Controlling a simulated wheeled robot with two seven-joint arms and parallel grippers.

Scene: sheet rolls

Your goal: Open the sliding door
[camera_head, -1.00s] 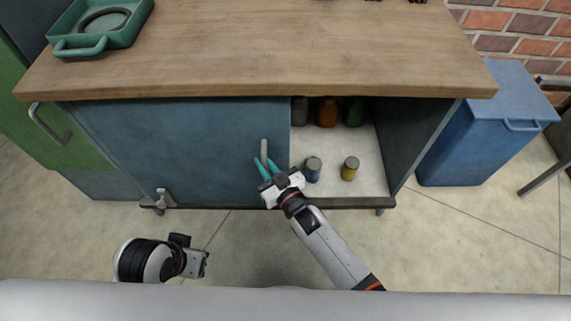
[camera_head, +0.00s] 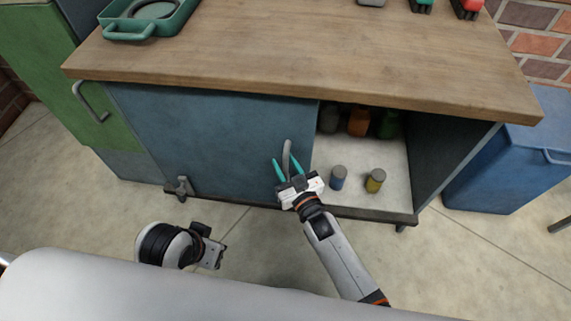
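The blue sliding door (camera_head: 215,140) covers the left part of the cabinet under the wooden top. Its grey vertical handle (camera_head: 287,157) is near the door's right edge. The right part of the cabinet is uncovered, showing its pale floor. My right gripper (camera_head: 288,166) is at the handle, with its teal fingers spread, one on each side of it. Whether either finger touches the handle cannot be told. My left gripper (camera_head: 215,254) is low at the left, away from the door; its fingers are not clearly visible.
A green tray (camera_head: 126,29) lies on the wooden worktop (camera_head: 300,60). A blue bin (camera_head: 500,185) stands right of the cabinet. Floor in front is clear.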

